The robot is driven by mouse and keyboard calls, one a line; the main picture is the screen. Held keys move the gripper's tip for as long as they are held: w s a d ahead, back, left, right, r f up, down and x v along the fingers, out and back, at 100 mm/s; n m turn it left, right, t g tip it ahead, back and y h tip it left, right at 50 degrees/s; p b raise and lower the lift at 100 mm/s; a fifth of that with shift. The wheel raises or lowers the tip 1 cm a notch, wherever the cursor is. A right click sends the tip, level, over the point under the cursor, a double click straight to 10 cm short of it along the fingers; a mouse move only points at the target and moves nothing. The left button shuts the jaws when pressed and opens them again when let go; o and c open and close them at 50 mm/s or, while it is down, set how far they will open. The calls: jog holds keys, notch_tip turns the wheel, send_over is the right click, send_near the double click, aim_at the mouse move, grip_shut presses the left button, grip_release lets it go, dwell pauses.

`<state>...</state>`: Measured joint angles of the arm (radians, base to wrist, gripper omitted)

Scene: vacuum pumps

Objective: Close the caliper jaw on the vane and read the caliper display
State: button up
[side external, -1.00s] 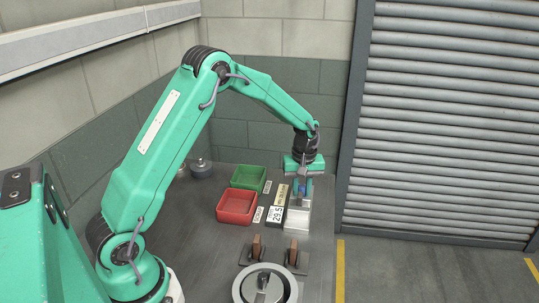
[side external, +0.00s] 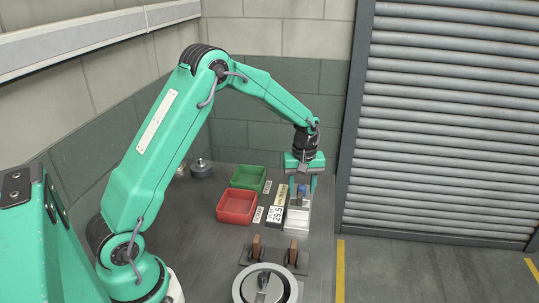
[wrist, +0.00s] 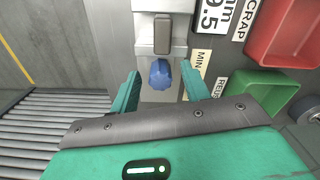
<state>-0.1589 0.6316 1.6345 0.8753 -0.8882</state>
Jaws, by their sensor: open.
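The caliper (side external: 298,222) is a pale metal block standing on the bench. Its display (side external: 276,214) reads 29.5 in the side view; in the wrist view the display (wrist: 212,14) shows only part, "9.5" and "mm". A grey-brown vane (wrist: 162,33) lies in the caliper at the top of the wrist view. A blue knob (wrist: 160,74) sits just below it, close to the vane. My gripper (wrist: 164,84) is open, with one finger on each side of the knob and gaps visible. In the side view my gripper (side external: 301,187) is over the caliper's far end.
A red bin (side external: 237,206) and a green bin (side external: 248,177) stand left of the caliper, with labels beside them. Two brown pieces (side external: 256,246) stand upright in front, near a round pump housing (side external: 265,285). Grey round parts (side external: 201,168) stand at the back left.

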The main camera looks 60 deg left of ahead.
jog(key=shift+r, duration=0.25)
jog(key=shift+r, duration=0.25)
jog(key=shift+r, duration=0.1)
jog(key=shift+r, duration=2.95)
